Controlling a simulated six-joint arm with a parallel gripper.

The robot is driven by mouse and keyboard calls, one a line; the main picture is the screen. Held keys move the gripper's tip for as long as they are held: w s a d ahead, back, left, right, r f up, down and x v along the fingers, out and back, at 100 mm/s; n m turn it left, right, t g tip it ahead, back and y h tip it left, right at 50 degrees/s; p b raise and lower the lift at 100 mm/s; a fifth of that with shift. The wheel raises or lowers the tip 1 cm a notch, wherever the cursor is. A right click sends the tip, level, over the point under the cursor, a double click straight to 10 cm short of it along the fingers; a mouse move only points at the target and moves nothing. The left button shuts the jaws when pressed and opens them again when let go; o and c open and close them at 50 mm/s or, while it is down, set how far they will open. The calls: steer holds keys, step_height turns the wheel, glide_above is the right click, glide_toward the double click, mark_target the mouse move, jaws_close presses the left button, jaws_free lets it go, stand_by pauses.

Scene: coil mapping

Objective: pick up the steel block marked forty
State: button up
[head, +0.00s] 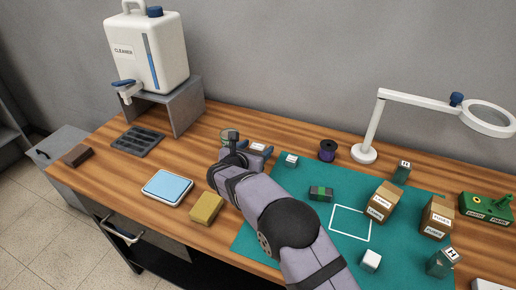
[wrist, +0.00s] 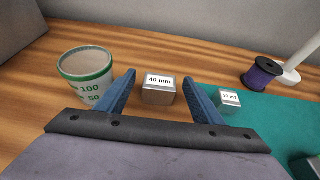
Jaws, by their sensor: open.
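The steel block (wrist: 158,95) has a white label reading "40 mm" on top in the wrist view. It sits on the wooden bench, and its label also shows in the head view at my gripper's end. My gripper (wrist: 159,76) is open, with one blue finger on each side of the block in the picture. A gap shows on both sides, and I cannot tell how far down the fingers reach. In the head view my gripper (head: 258,150) is at the bench's back middle, partly hidden by the wrist.
A measuring cup (wrist: 84,75) stands close to the left finger. A smaller labelled block (wrist: 229,99) stands by the right finger on the green mat (head: 300,230). A purple spool (head: 327,151) and a lamp (head: 364,153) are farther right. Boxes (head: 383,203) stand on the mat.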

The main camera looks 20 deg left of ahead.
mark_target(257, 147)
steer(key=shift+w+f, duration=0.2)
steer(key=shift+w, duration=0.2)
steer(key=shift+c, duration=0.6)
steer(key=c, duration=1.1)
steer(key=shift+r, duration=0.15)
steer(key=shift+c, duration=0.2)
step_height(257, 147, up, 10)
steer(key=shift+f+b, duration=0.1)
steer(key=shift+b, duration=0.25)
